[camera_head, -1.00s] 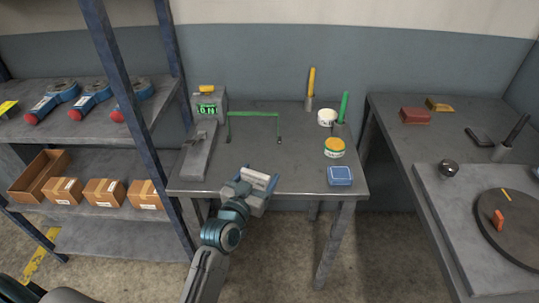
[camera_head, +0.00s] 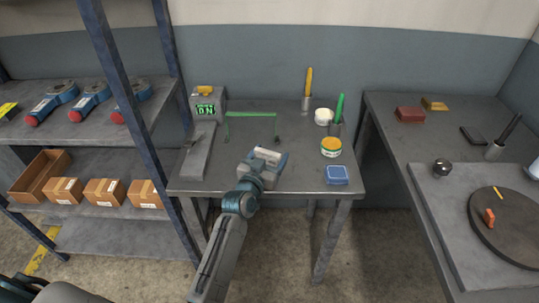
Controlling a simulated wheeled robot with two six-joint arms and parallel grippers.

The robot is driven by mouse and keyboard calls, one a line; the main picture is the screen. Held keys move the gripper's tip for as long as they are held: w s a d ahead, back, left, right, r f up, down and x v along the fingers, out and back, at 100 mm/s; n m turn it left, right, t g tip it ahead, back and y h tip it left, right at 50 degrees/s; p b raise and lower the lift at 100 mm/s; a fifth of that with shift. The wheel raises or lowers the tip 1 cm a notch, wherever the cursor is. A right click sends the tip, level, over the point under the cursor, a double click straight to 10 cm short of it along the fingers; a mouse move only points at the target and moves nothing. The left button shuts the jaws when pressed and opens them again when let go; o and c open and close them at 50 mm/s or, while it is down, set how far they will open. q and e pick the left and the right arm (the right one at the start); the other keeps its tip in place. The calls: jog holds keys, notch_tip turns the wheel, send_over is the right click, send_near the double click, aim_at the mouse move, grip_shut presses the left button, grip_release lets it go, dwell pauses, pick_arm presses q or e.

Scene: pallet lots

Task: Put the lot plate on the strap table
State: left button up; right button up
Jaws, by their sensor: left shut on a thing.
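The lot plate (camera_head: 267,155) is a small pale plate with dark markings, held in my left gripper (camera_head: 264,162). The gripper is shut on it over the front middle part of the grey strap table (camera_head: 300,180). I cannot tell whether the plate touches the tabletop. The gripper hides part of the plate and the table under it. My right gripper is not in view.
A green wire frame (camera_head: 251,114) stands behind the gripper. A grey lever tool (camera_head: 196,155) and display box (camera_head: 206,104) are at left. A tub (camera_head: 331,147), blue pad (camera_head: 336,175) and green-handled brush (camera_head: 340,107) are at right. Shelving (camera_head: 110,160) borders the left.

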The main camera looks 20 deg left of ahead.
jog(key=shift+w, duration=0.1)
pick_arm(q)
jog(key=shift+f, duration=0.15)
jog(key=o, duration=1)
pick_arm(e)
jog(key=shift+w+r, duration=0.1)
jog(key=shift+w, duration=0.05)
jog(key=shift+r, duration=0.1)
pick_arm(q)
jog(key=shift+s, duration=0.2)
jog(key=s, duration=0.3)
jog(key=s+a+b, duration=0.1)
jog(key=s, duration=0.3)
jog(key=s+b, duration=0.1)
jog(key=s, duration=0.3)
jog(key=shift+s+a, duration=0.2)
jog(key=shift+s, duration=0.05)
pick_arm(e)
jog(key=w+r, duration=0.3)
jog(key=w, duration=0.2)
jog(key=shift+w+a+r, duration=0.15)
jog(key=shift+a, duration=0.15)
